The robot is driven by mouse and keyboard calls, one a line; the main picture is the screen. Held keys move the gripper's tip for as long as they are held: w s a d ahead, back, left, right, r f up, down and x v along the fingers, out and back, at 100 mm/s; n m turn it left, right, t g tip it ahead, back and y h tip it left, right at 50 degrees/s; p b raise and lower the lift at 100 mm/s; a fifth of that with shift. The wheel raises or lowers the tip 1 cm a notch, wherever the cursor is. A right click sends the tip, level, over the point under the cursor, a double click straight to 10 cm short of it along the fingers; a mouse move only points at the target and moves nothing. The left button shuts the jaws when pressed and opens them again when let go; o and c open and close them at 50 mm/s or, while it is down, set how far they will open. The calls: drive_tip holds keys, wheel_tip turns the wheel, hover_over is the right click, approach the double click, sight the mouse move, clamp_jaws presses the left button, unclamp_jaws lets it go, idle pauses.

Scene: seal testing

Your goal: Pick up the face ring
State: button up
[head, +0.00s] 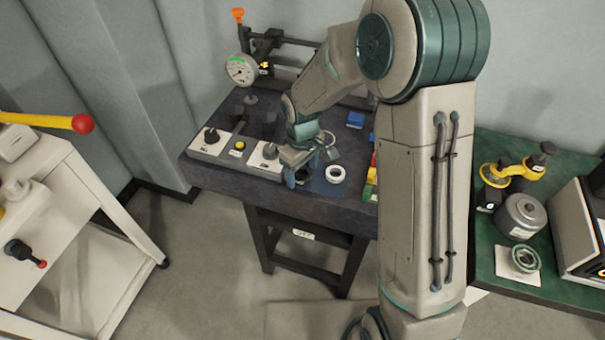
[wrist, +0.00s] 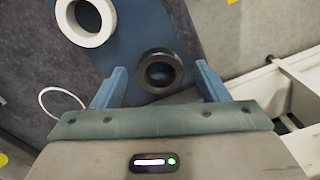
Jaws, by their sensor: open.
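A dark ring (wrist: 142,74) lies flat on a blue mat (wrist: 128,38) in the wrist view, between my gripper's two blue fingers (wrist: 161,68). A thick white ring (wrist: 87,42) lies on the same mat, up and to the left. The frames do not label which is the face ring. My gripper is open and empty, with gaps between fingers and dark ring. In the head view my gripper (head: 303,168) is low over the bench's front edge, largely hiding the dark ring. The white ring (head: 335,181) shows just to its right.
A thin white loop (wrist: 41,98) lies left of the fingers. On the dark bench, a control box with knobs (head: 212,146) stands left of my gripper and a dial gauge (head: 241,69) stands behind. A blue block (head: 356,119) lies farther back. A green bench (head: 560,278) is at right.

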drive_tip(key=shift+f, duration=0.1)
drive_tip(key=c, duration=1.1)
drive_tip(key=shift+o, duration=0.2)
